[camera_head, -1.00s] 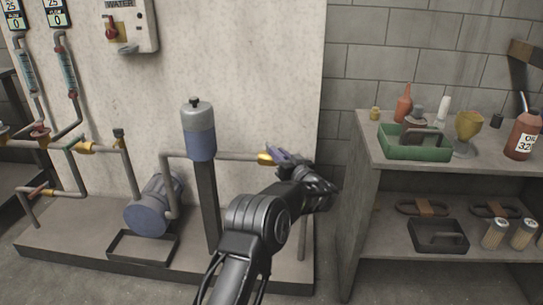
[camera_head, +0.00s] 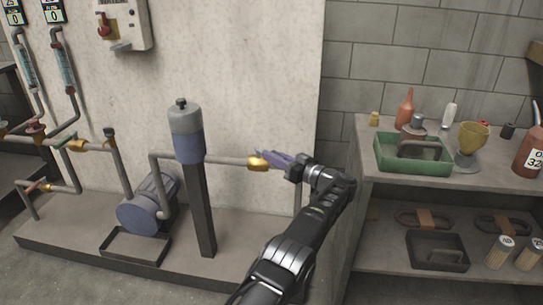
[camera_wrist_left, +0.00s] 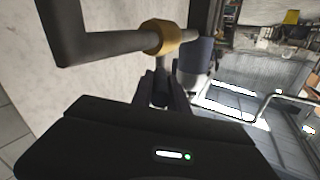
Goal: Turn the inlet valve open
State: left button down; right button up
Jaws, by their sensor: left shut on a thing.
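The inlet valve is a brass-coloured body (camera_head: 258,163) on the grey horizontal pipe (camera_head: 228,160), to the right of the upright grey-and-blue cylinder. In the left wrist view the brass body (camera_wrist_left: 163,36) sits on the dark pipe just beyond my fingers. My left gripper (camera_head: 270,157) reaches the valve from the right, its fingers shut on the valve's handle. In the left wrist view a short stem (camera_wrist_left: 162,64) runs from the body down between the fingers. The fingers hide most of the handle, so its angle is unclear. My right gripper is out of view.
The cylinder (camera_head: 187,135) on a dark post stands left of the valve, with a blue motor (camera_head: 143,206) beyond it. The pale panel (camera_head: 250,70) is close behind. A shelf with a green tray (camera_head: 383,160) and bottles stands right of my arm.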

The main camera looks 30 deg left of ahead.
pick_arm(q)
jog(key=c, duration=1.3)
grip_release()
jog(key=shift+a, duration=0.1)
notch_tip(320, 180, up, 10)
jog(key=p, duration=0.3)
jog(key=shift+f, duration=0.25)
jog(key=shift+r, duration=0.3)
jog(key=shift+c, duration=0.4)
